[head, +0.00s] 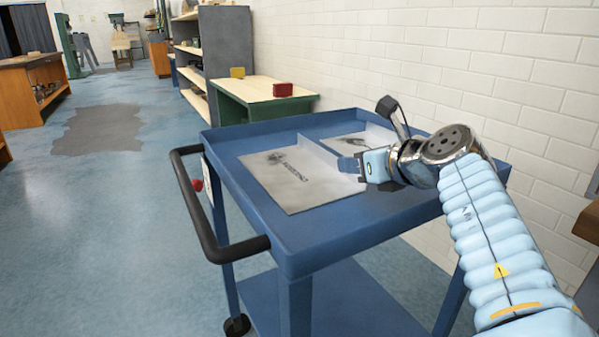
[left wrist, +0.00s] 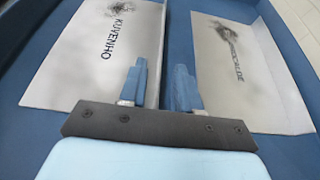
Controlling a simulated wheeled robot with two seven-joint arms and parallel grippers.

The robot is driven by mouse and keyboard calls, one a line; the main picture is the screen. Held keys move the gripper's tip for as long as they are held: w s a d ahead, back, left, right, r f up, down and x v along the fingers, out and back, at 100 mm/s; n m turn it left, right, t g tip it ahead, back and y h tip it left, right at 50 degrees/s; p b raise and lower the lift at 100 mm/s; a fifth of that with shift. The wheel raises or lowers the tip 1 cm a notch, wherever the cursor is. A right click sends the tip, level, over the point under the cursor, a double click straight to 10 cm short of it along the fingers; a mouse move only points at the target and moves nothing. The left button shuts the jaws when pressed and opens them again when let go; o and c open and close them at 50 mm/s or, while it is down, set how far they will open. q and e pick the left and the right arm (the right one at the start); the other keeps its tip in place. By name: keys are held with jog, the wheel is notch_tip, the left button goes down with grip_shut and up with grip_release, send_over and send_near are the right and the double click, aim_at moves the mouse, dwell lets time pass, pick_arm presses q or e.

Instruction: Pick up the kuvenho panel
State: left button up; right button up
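The kuvenho panel (head: 285,185) is a grey metal sheet with a dark smudge and lettering, lying on the blue cart's top. In the left wrist view the panel (left wrist: 75,60) reads KUVENHO. An upright flange runs along its edge beside a second panel. My left gripper (head: 350,164) is over the cart at this flange. In the left wrist view my left gripper (left wrist: 160,85) is open, with one blue finger on each side of the flange and gaps showing. I cannot tell how deep the fingers reach. My right gripper is not in view.
The second grey panel (head: 352,143) lies beside the first, towards the wall; its lettering is partly smudged. The blue cart (head: 330,232) has a raised rim and a black handle (head: 200,215). A white brick wall stands behind it. A green table (head: 262,97) holds a red block (head: 283,90).

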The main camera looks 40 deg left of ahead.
pick_arm(q)
jog(key=shift+x, duration=1.5)
jog(key=shift+w, duration=0.1)
grip_shut()
jog(key=shift+r, duration=0.1)
